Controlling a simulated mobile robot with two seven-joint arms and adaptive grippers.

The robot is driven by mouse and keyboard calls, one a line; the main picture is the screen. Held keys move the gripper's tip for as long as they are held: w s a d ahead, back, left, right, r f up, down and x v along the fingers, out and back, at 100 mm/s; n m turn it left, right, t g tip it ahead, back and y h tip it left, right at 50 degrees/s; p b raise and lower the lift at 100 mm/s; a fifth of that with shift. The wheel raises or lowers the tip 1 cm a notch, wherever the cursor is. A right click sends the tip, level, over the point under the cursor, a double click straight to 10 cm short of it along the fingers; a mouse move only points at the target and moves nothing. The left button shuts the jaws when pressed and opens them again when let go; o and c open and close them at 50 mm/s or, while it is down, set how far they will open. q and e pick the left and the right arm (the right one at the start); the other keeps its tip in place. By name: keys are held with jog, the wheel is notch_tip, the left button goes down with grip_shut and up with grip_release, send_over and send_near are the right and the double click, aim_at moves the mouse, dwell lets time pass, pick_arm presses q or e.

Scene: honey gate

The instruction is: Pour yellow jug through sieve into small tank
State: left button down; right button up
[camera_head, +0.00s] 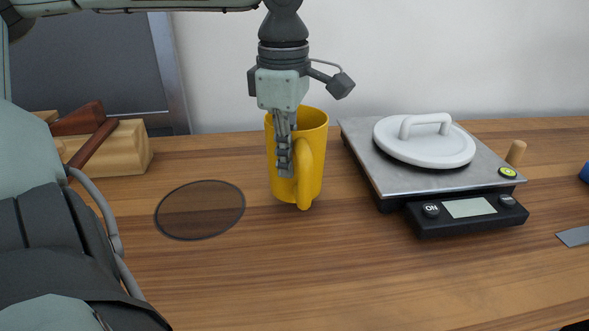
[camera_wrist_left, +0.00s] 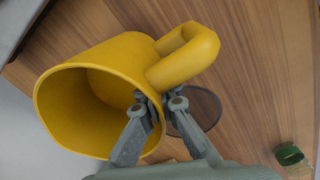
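A yellow jug (camera_head: 314,121) stands upright on the wooden table in the head view, its handle facing me. My left gripper (camera_head: 285,158) points down at the jug, just left of the handle. In the left wrist view its two fingers (camera_wrist_left: 162,104) are close together at the jug (camera_wrist_left: 110,58), by the rim where the handle meets it. The jug's inside shows no visible contents. I cannot make out a sieve or small tank. My right gripper is out of view.
A scale (camera_head: 408,179) with a white lid (camera_head: 424,148) on it is right of the jug. A flat dark round disc (camera_head: 200,210) lies left of the jug. Wooden blocks (camera_head: 122,150) are at the back left. A green ring (camera_wrist_left: 290,155) shows in the wrist view. The front middle is clear.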

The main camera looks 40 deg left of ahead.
pick_arm(q)
jog(key=shift+r+p, duration=0.45)
jog(key=shift+r, duration=2.6)
jog(key=shift+f, duration=0.1)
notch_tip(320, 180, down, 4)
jog(key=shift+f, duration=0.1)
jog(key=shift+f+b, duration=0.3)
jog(key=shift+f, duration=0.1)
jog(key=shift+r, duration=0.1)
